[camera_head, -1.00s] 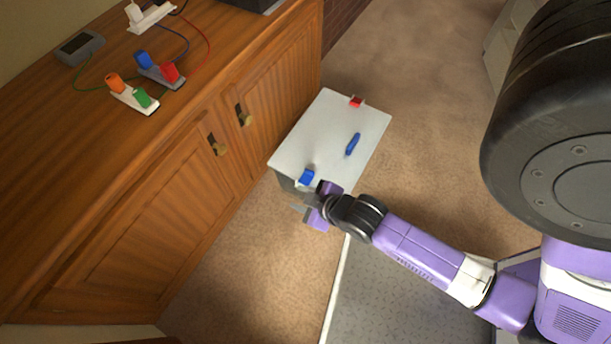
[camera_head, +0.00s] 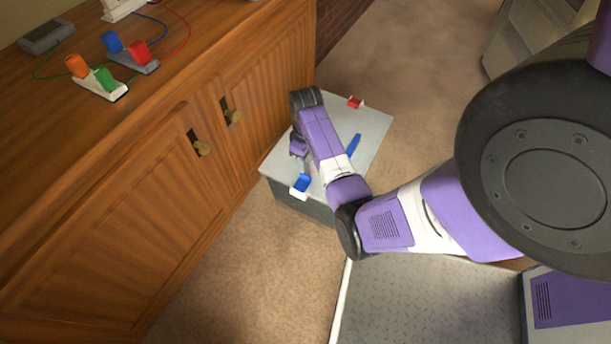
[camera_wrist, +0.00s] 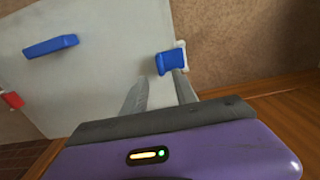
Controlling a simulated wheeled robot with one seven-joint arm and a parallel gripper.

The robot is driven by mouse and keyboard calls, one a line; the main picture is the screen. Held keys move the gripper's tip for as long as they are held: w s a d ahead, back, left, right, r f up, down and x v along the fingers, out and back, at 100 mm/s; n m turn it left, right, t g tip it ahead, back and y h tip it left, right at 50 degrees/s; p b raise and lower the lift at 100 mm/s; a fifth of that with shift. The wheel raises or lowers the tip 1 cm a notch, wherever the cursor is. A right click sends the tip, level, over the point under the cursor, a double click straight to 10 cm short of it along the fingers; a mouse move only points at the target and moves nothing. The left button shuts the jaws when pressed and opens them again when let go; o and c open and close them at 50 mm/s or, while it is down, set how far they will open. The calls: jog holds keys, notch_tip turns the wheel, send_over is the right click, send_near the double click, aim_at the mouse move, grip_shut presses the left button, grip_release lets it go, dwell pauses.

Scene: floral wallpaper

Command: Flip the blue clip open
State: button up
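The blue clip (camera_head: 302,182) sits on the near edge of a grey box (camera_head: 365,120), with a white piece at its outer side. In the wrist view, the blue clip (camera_wrist: 171,62) shows just past my fingertips at the lid's edge. My gripper (camera_head: 300,160) is over the lid, on the inner side of the clip, partly hidden by my arm. In the wrist view, my gripper (camera_wrist: 160,84) has its two fingers apart with nothing between them. The right fingertip is close to the clip; I cannot tell whether they touch.
A blue handle (camera_head: 353,145) lies mid-lid, and a red clip (camera_head: 355,102) sits on the far edge. Carpet floor (camera_head: 400,60) is open beyond the box.

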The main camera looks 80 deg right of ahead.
aim_at(306, 175)
notch_tip(306, 175, down, 7)
jog(key=b, duration=0.3)
jog(key=shift+f, duration=0.15)
grip_shut()
